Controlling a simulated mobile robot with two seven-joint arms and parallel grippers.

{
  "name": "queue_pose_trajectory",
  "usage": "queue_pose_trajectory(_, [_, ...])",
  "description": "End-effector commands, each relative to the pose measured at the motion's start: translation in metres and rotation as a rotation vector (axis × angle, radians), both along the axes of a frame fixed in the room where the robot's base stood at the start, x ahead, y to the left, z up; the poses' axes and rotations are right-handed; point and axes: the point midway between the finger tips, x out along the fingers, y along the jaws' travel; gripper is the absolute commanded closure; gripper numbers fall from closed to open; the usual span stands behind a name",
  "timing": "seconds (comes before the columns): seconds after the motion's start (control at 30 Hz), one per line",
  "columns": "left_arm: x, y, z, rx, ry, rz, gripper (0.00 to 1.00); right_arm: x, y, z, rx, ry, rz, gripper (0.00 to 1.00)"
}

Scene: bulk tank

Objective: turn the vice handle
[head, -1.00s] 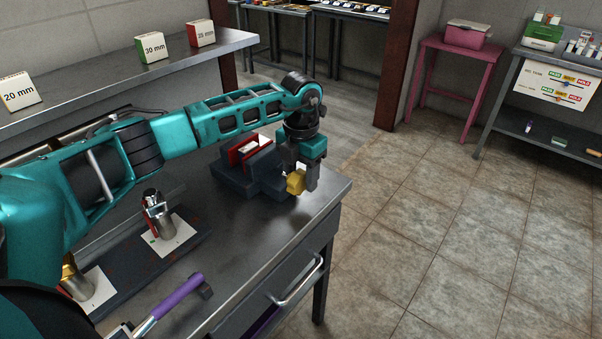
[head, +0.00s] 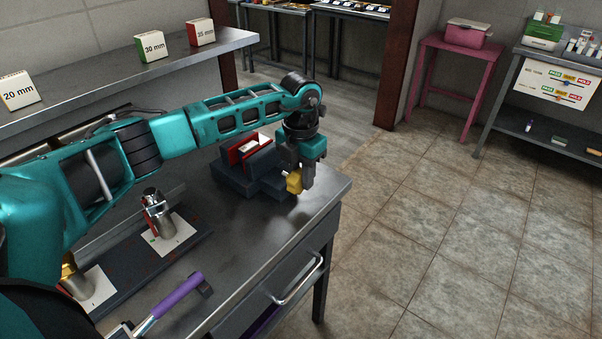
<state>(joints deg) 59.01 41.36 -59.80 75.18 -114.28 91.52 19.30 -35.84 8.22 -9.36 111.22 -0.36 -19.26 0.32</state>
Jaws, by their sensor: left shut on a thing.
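The vice (head: 236,181) is a dark grey block body with red jaw faces, on the workbench near its right end. A pale piece (head: 254,148) sits between the red jaws. The yellow vice handle (head: 294,181) is at the vice's front right end. My left gripper (head: 300,184) points down over the handle, its fingers shut on it. The fingers and wrist hide part of the handle and the vice's end. My right gripper is not in view.
The metal workbench (head: 230,262) holds a purple-handled hammer (head: 180,294) and a dark board (head: 138,262) with metal cylinders on white cards. A shelf (head: 100,91) behind carries size boxes. Open tiled floor (head: 430,240) lies to the right.

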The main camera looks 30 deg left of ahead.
Motion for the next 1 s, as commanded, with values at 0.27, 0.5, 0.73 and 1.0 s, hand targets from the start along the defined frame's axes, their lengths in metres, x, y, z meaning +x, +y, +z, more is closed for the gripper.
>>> queue_pose_trajectory(0.27, [-0.002, 0.001, -0.001, -0.013, -0.110, -0.001, 0.99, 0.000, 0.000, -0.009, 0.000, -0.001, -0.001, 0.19])
queue_pose_trajectory(0.5, [-0.005, 0.002, -0.004, -0.039, -0.292, -0.003, 0.99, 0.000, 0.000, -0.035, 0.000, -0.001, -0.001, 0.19])
queue_pose_trajectory(0.73, [-0.007, 0.002, -0.004, -0.061, -0.443, -0.001, 0.99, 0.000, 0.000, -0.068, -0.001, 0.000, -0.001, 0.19])
queue_pose_trajectory(1.0, [-0.009, 0.002, -0.001, -0.077, -0.559, 0.000, 0.99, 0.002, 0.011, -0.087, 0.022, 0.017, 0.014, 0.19])
